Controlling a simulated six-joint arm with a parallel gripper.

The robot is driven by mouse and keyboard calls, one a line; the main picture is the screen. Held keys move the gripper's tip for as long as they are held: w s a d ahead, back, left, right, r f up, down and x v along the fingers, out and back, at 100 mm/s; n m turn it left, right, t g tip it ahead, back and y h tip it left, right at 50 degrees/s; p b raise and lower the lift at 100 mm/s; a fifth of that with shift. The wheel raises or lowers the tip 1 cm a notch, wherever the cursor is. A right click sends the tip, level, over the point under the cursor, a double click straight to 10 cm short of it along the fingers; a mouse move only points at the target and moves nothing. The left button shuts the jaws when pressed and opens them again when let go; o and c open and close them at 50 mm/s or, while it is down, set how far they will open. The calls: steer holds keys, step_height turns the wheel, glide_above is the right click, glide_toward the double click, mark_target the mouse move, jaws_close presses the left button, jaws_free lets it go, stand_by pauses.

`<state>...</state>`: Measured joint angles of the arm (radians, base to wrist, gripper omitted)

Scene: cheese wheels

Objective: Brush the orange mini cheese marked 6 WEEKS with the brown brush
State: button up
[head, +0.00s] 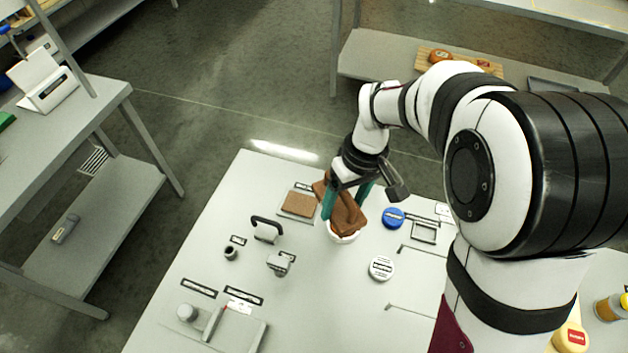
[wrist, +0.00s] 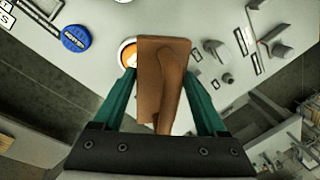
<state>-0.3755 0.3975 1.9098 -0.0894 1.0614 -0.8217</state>
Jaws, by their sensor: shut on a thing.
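My gripper (head: 343,208), with teal fingers, is shut on the brown brush (head: 347,217) above the grey table. In the wrist view the brush (wrist: 160,85) lies between the fingers, its broad brown block covering much of what is beneath. A round white dish or rim (head: 343,239) shows directly under the brush. In the wrist view a round orange-and-white thing (wrist: 127,54) shows partly behind the brush. It may be the orange mini cheese, but its marking cannot be read. I cannot tell whether the brush touches it.
A blue round piece (head: 393,218) and a white round piece (head: 381,268) stand to the right. A brown square block (head: 299,204), a handled grey tool (head: 266,230) and a small dark cup (head: 231,253) are to the left.

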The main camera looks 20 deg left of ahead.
steer(key=shift+s+d+r, duration=0.1)
steer(key=shift+s+d, duration=0.65)
steer(key=shift+d, duration=0.15)
steer(key=shift+f, duration=2.9)
step_height(320, 180, down, 2)
steer(key=shift+f, duration=0.15)
steer(key=shift+w, duration=0.85)
steer(key=shift+c, duration=1.4)
steer(key=shift+w, duration=3)
steer(key=shift+s, duration=3.75)
steer(key=shift+s+a, duration=0.1)
steer(key=shift+a, duration=0.25)
steer(key=shift+w, duration=3.75)
steer(key=shift+s, duration=3.6)
steer(key=shift+s+r, duration=0.15)
steer(key=shift+r, duration=4)
